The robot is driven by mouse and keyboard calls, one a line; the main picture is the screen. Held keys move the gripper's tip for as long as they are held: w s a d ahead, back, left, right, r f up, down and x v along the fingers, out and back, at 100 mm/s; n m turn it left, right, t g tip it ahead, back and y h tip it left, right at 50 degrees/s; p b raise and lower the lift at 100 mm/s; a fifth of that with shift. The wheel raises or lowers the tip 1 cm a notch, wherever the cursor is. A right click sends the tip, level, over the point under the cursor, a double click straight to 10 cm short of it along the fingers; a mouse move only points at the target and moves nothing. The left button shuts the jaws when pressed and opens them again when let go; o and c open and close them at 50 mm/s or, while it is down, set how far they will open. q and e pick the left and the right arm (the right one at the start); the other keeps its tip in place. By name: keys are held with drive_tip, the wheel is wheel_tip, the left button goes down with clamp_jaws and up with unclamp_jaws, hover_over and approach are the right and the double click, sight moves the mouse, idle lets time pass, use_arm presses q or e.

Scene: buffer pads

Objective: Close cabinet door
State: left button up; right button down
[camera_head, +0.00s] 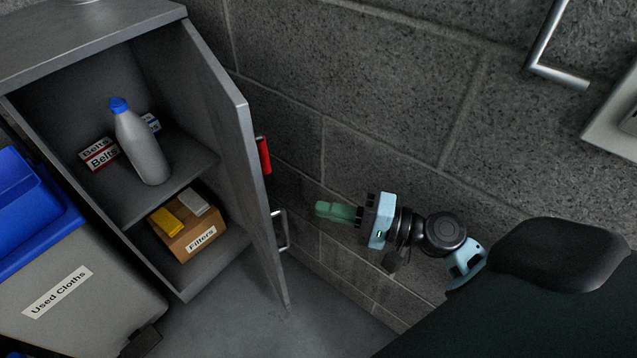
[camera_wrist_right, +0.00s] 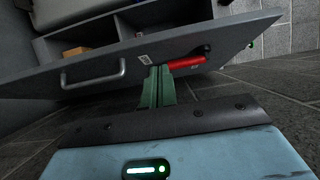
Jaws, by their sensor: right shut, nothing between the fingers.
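The grey cabinet (camera_head: 75,47) stands at the left in the head view, with its door (camera_head: 232,150) swung open toward the right. The door carries a metal handle (camera_head: 281,230) and a red item (camera_head: 264,155) on its outer face. My right gripper (camera_head: 322,210), with green fingers, is shut and empty, to the right of the door's outer side and apart from the handle in that view. In the right wrist view the shut fingers (camera_wrist_right: 157,88) point at the door (camera_wrist_right: 110,62), between the handle (camera_wrist_right: 93,75) and the red item (camera_wrist_right: 187,63); contact cannot be told. My left gripper is not in view.
Inside the cabinet are a bottle (camera_head: 143,147), Belts boxes (camera_head: 100,154) and a Filters box (camera_head: 196,236). A "Used Cloths" bin (camera_head: 110,297) with a blue lid stands at the cabinet's front left. A block wall (camera_head: 380,100) runs behind my right arm.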

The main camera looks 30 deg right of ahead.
sight(256, 200)
drive_tip(key=x, duration=0.8)
drive_tip(key=shift+a+p, duration=0.2)
drive_tip(key=shift+p, duration=0.25)
